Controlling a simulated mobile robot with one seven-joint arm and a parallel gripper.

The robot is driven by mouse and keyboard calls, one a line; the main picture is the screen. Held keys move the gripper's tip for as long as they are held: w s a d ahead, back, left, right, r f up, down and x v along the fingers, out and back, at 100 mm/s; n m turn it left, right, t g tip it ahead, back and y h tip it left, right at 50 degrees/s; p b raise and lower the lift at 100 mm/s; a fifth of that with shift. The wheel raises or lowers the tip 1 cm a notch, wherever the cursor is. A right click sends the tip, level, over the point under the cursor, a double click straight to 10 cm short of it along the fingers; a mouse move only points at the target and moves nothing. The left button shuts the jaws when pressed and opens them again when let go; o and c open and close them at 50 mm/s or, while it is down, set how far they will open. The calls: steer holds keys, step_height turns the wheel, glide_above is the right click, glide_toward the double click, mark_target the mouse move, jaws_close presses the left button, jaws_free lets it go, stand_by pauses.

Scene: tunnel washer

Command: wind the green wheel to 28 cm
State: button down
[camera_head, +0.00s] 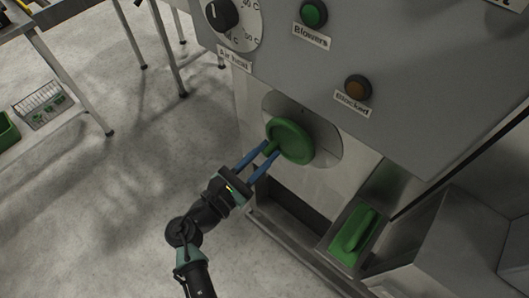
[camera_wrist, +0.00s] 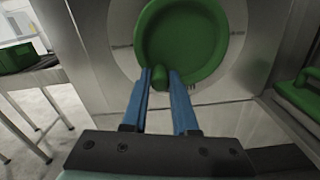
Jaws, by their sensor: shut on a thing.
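The green wheel (camera_head: 291,141) is a round dished handwheel on a pale round plate on the front of the washer, below the control panel. In the wrist view the wheel (camera_wrist: 181,38) fills the upper middle, with a short green handle knob (camera_wrist: 160,76) at its lower rim. My gripper (camera_head: 268,149) reaches it from the lower left. Its two blue fingers, also seen in the wrist view (camera_wrist: 160,80), are shut on the knob, one on each side. Small marks show on the plate beside the wheel, too small to read.
A green handled block (camera_head: 354,236) sits at lower right. Metal table legs (camera_head: 70,78) stand at left. The floor between is clear.

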mark_target(270, 133)
steer(key=shift+w+a, duration=0.1)
steer(key=m, duration=0.1)
steer(key=r+m+b, duration=0.1)
steer(key=m, duration=0.1)
steer(key=m+b, duration=0.1)
steer(key=shift+w+a+r, duration=0.25)
steer(key=shift+a+r, duration=0.05)
steer(key=shift+a, duration=0.05)
steer(key=shift+w+a+r+m+b, duration=0.1)
steer(key=shift+r+m+b, duration=0.5)
steer(key=shift+m, duration=0.55)
steer(key=shift+w+a+r+m+b, duration=0.1)
steer(key=shift+r+m+b, duration=0.45)
steer(key=shift+m, duration=0.6)
steer(key=shift+f, duration=0.1)
steer(key=c, duration=0.7)
jaws_free()
steer(key=shift+s, duration=0.1)
steer(key=shift+c, duration=0.2)
steer(key=shift+o, duration=0.3)
steer(key=shift+f, duration=0.2)
steer(key=shift+d, duration=0.1)
